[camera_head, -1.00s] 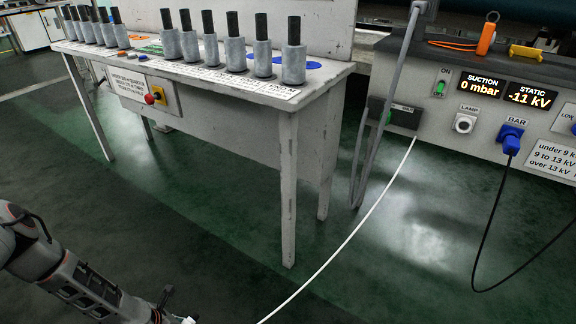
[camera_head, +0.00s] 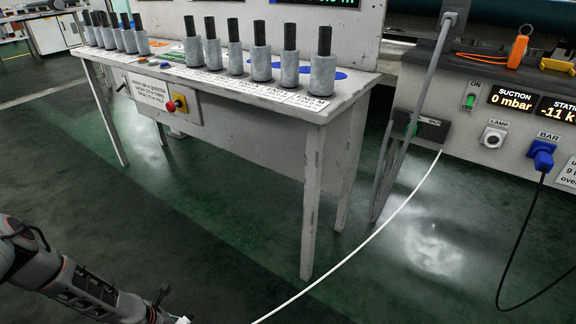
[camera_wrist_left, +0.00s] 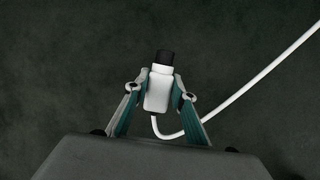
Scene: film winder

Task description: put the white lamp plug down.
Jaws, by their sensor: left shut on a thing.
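The white lamp plug (camera_wrist_left: 158,92) with a dark tip is between the fingers of my left gripper (camera_wrist_left: 160,94) in the left wrist view. The fingers are shut on its sides, and dark floor lies below it. Its white cable (camera_wrist_left: 262,80) loops from the plug's lower end to the upper right. In the head view the cable (camera_head: 350,258) runs from the right console down to the bottom edge. There my left gripper (camera_head: 174,317) is at the bottom edge, in front of the table, with only a bit of white showing. My right gripper is not in view.
A worn white table (camera_head: 240,118) carries several grey cylinders with black tops. The console at right has an empty round LAMP socket (camera_head: 492,138) and a blue plug (camera_head: 542,155) at BAR. The green floor (camera_head: 200,230) in front of the table is open.

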